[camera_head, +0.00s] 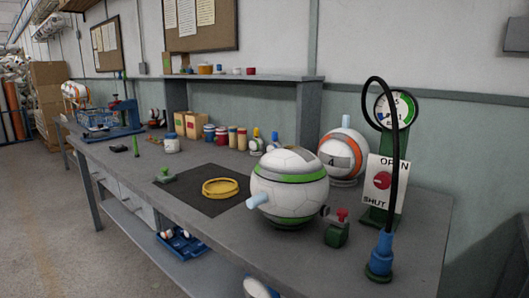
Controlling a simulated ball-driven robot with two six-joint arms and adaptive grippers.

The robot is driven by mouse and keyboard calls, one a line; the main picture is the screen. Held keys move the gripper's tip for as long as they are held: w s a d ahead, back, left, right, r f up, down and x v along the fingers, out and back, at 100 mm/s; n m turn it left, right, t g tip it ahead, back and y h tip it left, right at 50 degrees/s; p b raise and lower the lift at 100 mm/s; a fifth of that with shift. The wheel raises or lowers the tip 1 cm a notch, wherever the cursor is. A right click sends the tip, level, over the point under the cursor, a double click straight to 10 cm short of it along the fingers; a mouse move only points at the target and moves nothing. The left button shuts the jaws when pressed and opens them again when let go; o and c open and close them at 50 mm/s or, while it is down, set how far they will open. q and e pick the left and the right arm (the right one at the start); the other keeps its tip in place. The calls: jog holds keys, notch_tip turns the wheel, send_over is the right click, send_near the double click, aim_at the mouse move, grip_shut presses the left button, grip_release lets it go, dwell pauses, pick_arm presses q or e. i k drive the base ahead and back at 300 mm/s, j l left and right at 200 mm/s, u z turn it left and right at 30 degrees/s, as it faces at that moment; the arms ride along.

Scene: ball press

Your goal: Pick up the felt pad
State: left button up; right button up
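No item stands out clearly as the felt pad. A small green block with a knob-like top (166,176) sits at the left corner of a flat dark square mat (207,206) on the bench. A small dark flat piece (118,148) lies further left on the bench. I cannot tell whether any of these is the felt pad. A yellow ring (220,188) lies on the mat. Neither of my grippers is in view.
A white-and-green ball (290,178) with a light blue plug stands right of the mat on the grey bench (170,205). A gauge (395,110), a hose on a blue base (382,252) and an orange-striped ball (343,152) crowd the right. Jars and boxes line the back.

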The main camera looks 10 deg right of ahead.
aim_at(165, 177)
jog(key=z, duration=0.3)
jog(key=i+j+z, duration=0.1)
jog(key=j+z, duration=0.15)
jog(key=z, duration=0.15)
jog(key=i+j+z, duration=0.1)
jog(key=j+z, duration=0.15)
jog(key=z, duration=0.2)
jog(key=j+z, duration=0.4)
jog(key=i+l, duration=0.05)
jog(key=l, duration=0.05)
